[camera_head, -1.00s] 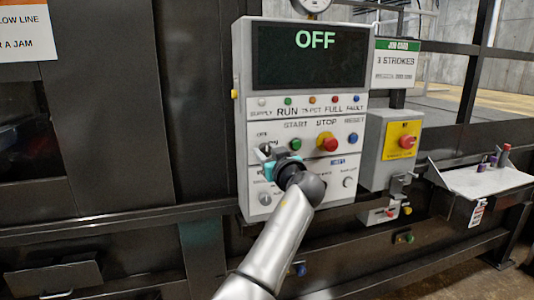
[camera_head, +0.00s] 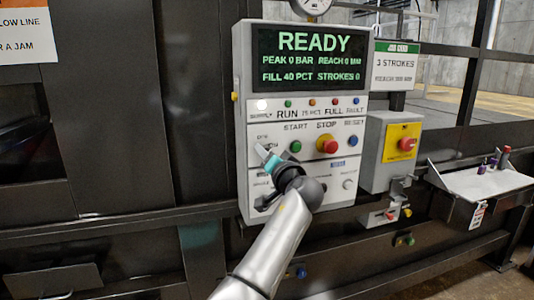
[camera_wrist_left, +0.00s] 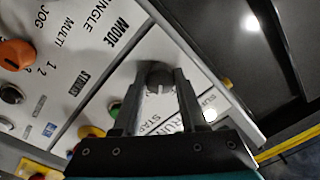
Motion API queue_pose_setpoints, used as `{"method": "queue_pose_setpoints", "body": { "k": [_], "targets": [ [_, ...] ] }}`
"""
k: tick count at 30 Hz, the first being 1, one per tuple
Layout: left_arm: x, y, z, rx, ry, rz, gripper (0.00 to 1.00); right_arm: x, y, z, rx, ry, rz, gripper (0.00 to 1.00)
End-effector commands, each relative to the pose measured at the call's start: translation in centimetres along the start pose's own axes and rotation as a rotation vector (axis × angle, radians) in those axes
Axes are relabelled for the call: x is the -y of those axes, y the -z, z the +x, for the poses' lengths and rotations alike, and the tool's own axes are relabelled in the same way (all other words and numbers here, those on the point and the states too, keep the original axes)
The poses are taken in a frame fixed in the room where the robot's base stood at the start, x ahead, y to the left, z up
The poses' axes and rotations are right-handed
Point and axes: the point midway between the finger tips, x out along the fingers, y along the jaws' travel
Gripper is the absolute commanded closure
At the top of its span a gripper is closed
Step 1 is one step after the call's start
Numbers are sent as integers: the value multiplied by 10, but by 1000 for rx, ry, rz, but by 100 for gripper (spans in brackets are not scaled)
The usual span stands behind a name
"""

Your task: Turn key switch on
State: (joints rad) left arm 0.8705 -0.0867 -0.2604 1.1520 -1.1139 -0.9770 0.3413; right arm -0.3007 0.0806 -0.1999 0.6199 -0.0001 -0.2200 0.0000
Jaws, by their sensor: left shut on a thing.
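The key switch (camera_wrist_left: 158,76) shows in the left wrist view as a dark round knob between two grey fingers. My left gripper (camera_head: 264,153) is at the upper left of the control panel's button area and is shut on the key switch. The gripper largely hides the switch in the head view. The panel display (camera_head: 310,57) is lit green and reads READY, with pressure, reach, fill and strokes lines below. My right gripper is in neither view.
The green start button (camera_head: 295,146), red stop button (camera_head: 327,144) and blue reset button (camera_head: 353,139) sit just right of my gripper. A grey box with a red knob on yellow (camera_head: 407,145) stands farther right, beside a shelf (camera_head: 480,182) holding small items.

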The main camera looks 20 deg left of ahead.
Motion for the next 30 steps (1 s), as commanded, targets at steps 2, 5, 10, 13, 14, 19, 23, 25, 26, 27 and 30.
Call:
{"method": "queue_pose_setpoints", "body": {
  "k": [2,5,10,13,14,19,23,25,26,27,30],
  "targets": [
    [2,3,0,-6,3,51,100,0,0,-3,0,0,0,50],
    [2,3,0,-8,3,103,100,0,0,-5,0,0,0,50],
    [2,3,0,-10,3,165,100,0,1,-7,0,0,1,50],
    [2,3,0,-11,4,186,100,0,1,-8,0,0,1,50],
    [2,3,0,-11,4,191,100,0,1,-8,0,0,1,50],
    [2,3,0,-12,4,203,100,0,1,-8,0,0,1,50],
    [2,3,0,-12,4,204,100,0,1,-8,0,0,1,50],
    [2,3,0,-12,5,204,100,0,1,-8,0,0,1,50],
    [2,3,0,-12,5,204,100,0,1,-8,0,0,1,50],
    [2,3,0,-13,5,204,100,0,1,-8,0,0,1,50],
    [2,3,0,-13,5,204,52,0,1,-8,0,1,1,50]
  ]
}}
